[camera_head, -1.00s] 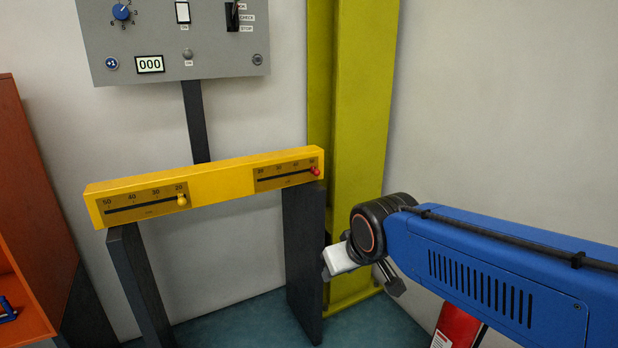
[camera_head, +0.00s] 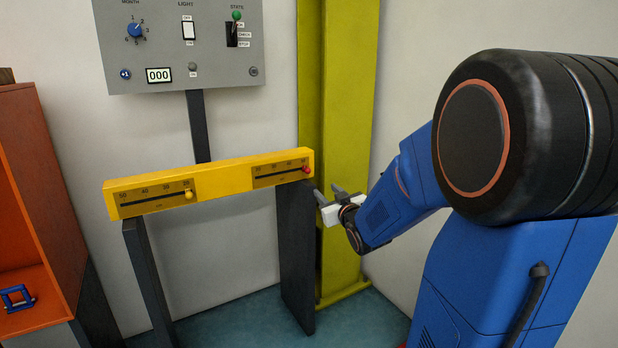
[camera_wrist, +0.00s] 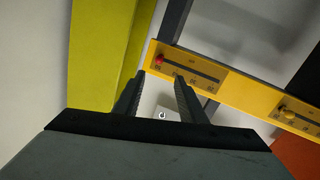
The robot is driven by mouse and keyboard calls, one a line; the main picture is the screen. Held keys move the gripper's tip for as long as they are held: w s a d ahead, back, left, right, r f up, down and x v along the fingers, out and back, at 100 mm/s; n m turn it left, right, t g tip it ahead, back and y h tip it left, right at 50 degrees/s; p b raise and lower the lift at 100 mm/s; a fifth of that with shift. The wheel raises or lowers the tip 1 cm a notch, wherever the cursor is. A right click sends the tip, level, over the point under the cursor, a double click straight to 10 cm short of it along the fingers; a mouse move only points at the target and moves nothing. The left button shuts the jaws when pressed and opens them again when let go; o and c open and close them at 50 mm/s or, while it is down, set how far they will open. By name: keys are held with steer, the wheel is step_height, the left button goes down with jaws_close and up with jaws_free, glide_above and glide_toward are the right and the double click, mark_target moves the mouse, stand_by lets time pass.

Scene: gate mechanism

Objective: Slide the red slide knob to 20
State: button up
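The red slide knob (camera_head: 306,168) sits at the right end of the right scale (camera_head: 281,173) on the yellow bar (camera_head: 225,180). In the wrist view the red knob (camera_wrist: 160,59) is beyond the fingertips, at the end of its scale. My gripper (camera_head: 327,191) is just right of and below the bar's right end, apart from the knob. In the wrist view its two fingers (camera_wrist: 160,78) are spread with nothing between them. The scale numbers by the knob are too small to read surely.
A yellow knob (camera_head: 189,194) sits at the right end of the left scale, near 20. Dark posts (camera_head: 297,255) carry the bar. A yellow-green column (camera_head: 345,130) stands behind my gripper. A grey panel (camera_head: 215,75) hangs above. An orange shelf (camera_head: 25,200) is at left.

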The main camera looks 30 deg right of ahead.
glide_toward(309, 172)
steer(key=w, duration=0.3)
steer(key=w+d, duration=0.1)
steer(key=w, duration=0.5)
steer(key=shift+d, duration=0.25)
steer(key=shift+c, duration=0.7)
steer(key=shift+f, duration=0.1)
jaws_close()
